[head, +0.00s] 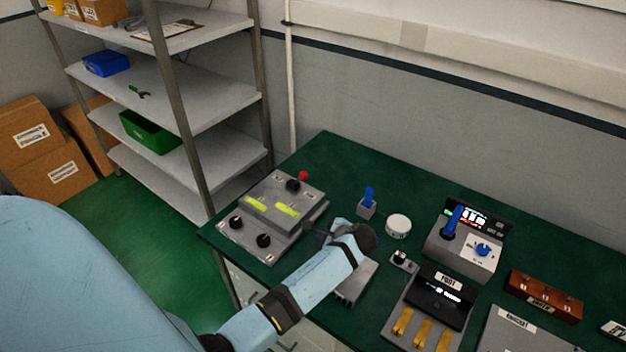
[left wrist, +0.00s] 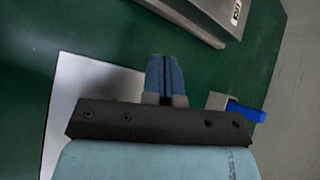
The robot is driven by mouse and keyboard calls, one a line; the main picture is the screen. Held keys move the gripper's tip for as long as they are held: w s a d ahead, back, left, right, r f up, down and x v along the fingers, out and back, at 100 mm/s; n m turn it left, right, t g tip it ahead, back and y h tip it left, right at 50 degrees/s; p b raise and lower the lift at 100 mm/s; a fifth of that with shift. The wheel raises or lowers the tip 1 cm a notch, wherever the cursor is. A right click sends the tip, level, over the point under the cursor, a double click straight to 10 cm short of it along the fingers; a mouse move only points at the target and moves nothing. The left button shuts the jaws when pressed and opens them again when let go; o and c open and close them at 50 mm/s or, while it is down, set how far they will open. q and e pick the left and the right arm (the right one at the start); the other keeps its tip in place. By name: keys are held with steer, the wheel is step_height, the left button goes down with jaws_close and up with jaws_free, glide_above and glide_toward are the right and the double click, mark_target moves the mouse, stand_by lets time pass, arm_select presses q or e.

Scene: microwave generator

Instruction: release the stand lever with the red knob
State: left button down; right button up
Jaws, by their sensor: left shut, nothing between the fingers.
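The red knob (head: 303,176) shows at the back edge of a grey control box (head: 283,236) at the left end of the green table. Its shaft and the rest of the lever are too small to make out. My left gripper (head: 318,232) is low over the table, just right of the box and some way in front of the knob. In the left wrist view its blue fingertips (left wrist: 165,75) are together with nothing between them. The knob does not show in that view. My right gripper is in neither view.
A blue lever on a small grey base (head: 367,206) and a white round disc (head: 398,226) stand behind my left gripper. Meter (head: 440,297) and panel units (head: 465,250) fill the right side. Shelving (head: 180,95) stands at the left. Bare green tabletop lies behind the box.

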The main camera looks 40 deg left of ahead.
arm_select(q)
steer(key=w+a+r+m+y, duration=0.1)
steer(key=w+r+m+y, duration=0.3)
steer(key=w, duration=0.7)
steer(key=shift+w+a+r+m, duration=0.3)
steer(key=shift+r+m, duration=0.2)
steer(key=shift+m, duration=0.7)
